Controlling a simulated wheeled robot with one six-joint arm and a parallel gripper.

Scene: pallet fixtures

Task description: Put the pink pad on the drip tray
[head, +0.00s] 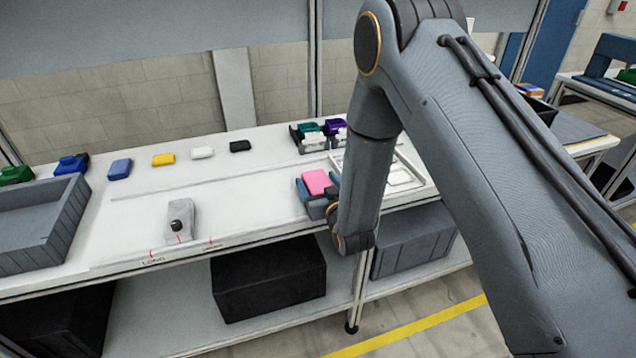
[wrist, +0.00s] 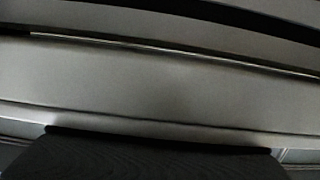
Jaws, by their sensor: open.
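The pink pad (head: 316,181) lies on a blue-grey holder (head: 317,209) near the front edge of the table, just left of my arm in the head view. A shallow white tray with a raised rim (head: 404,184), which looks like the drip tray, lies to the right, partly hidden behind my arm. My arm comes down in front of the table, with its lower joint close to the right side of the holder. My gripper's fingers do not show in either view. The wrist view shows only pale bands and a dark ribbed surface, with neither pad nor tray recognisable.
Teal (head: 309,130) and purple (head: 335,126) pieces sit in holders behind. Black (head: 240,146), white (head: 202,153), yellow (head: 163,159) and blue (head: 120,169) blocks line the back. A grey bin (head: 40,246) stands left, a grey stand (head: 179,222) near the front. The table's middle is clear.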

